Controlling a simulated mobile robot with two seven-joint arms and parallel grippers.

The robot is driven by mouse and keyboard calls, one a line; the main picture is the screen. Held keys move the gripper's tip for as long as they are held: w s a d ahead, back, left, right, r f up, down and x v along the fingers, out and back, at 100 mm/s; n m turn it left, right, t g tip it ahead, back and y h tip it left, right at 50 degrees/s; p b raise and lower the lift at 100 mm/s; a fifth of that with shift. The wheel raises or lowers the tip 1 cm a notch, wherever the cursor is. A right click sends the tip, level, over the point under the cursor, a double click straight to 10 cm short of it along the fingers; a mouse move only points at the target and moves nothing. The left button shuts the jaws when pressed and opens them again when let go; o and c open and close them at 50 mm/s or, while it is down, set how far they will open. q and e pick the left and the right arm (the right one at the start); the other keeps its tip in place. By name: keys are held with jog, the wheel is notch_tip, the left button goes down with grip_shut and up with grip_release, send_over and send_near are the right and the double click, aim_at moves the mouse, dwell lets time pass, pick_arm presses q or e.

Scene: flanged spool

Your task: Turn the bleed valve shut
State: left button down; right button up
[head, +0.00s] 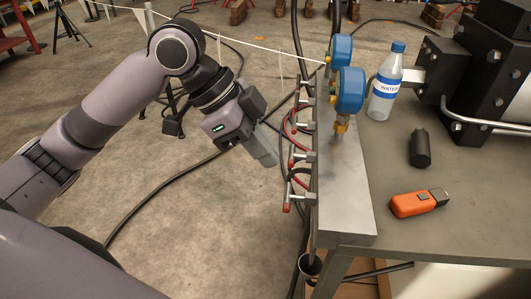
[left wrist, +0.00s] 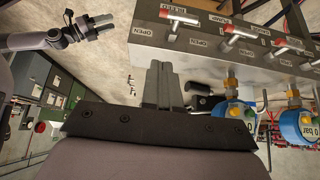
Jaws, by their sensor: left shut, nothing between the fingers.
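The bleed valve (left wrist: 180,17) has a silver lever with a red tip, beside a BLEED label on the grey metal block (left wrist: 150,50). An OPEN label sits near it; a second label beside it is hard to read. In the head view it appears to be the nearest valve (head: 289,206) on the block's left side (head: 345,205). My left gripper (head: 265,157) is shut and empty, left of the block and apart from the valves. Its closed fingers (left wrist: 160,80) also show in the left wrist view. My right gripper (left wrist: 95,27) shows small at upper left there; its opening is unclear.
Further red-tipped valves (head: 296,161) line the same side. Two blue gauges (head: 350,90) stand on the block. Cables and hoses run beside the block.

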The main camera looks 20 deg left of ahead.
pick_arm(q)
send_over(286, 205)
notch_tip(286, 205, down, 6)
jog(key=shift+f+b, duration=0.2)
jog(key=shift+b, duration=0.15)
jog(key=shift+a+f, duration=0.25)
jog(key=shift+f, duration=0.7)
jog(key=shift+a+f, duration=0.25)
jog(key=shift+f, duration=0.65)
pick_arm(e)
jog(key=shift+w+a+f, duration=0.1)
jog(key=shift+a+f, duration=0.05)
jog(key=shift+f, duration=0.15)
